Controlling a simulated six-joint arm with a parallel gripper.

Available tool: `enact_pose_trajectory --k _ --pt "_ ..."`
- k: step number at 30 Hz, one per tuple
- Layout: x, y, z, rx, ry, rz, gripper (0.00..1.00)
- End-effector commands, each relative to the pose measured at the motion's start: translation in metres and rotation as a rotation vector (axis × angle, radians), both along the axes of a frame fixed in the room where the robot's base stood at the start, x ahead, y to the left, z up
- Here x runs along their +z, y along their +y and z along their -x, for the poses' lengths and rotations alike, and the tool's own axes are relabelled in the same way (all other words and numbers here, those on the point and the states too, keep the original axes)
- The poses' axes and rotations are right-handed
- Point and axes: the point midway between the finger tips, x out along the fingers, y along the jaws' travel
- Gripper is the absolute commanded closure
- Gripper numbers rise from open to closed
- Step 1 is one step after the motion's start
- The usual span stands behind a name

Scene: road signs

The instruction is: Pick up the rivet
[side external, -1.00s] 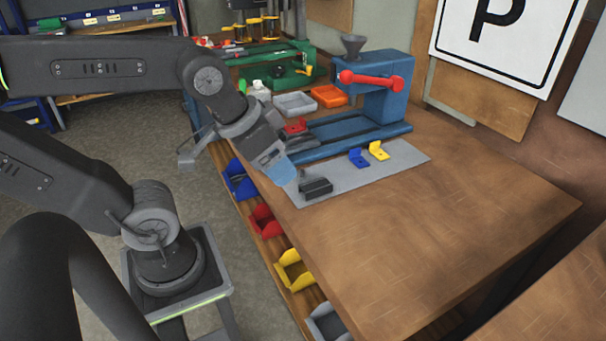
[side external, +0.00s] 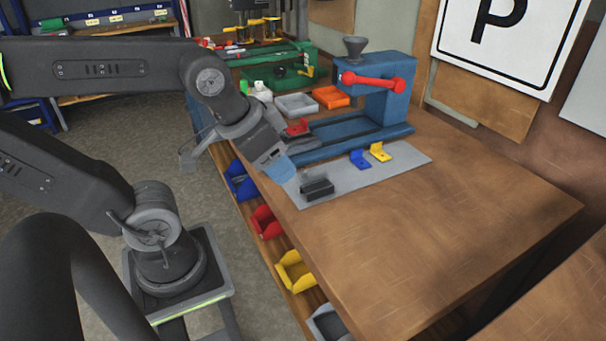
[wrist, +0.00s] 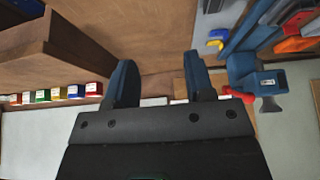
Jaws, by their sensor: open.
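My gripper (side external: 286,178) is over the near left edge of the bench, just left of a dark block (side external: 317,188) on the grey mat. In the wrist view my gripper (wrist: 158,62) shows two blue fingers spread apart with nothing between them. I cannot make out a rivet in either view. It may be too small to see or hidden. A grey tray (side external: 296,104) and an orange tray (side external: 331,97) stand farther back; their contents are too small to tell.
A blue press (side external: 386,90) with a red handle stands behind the mat (side external: 405,160). Blue (side external: 359,158) and yellow (side external: 380,151) brackets lie on the mat. A red part (side external: 297,127) is near the press base. Coloured bins hang along the bench edge. The right bench top is clear.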

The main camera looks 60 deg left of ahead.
Motion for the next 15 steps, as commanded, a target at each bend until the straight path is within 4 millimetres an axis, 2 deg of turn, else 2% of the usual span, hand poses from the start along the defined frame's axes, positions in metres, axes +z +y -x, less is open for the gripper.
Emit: enact_pose_trajectory --k 5,8,11,15 --pt "0.0 0.001 -0.001 0.007 0.002 0.002 0.51" --pt "0.002 0.006 -0.01 0.067 0.023 0.017 0.51" --pt "0.003 0.02 -0.029 0.209 0.07 0.052 0.51" --pt "0.001 0.055 -0.069 0.514 0.155 0.121 0.51"
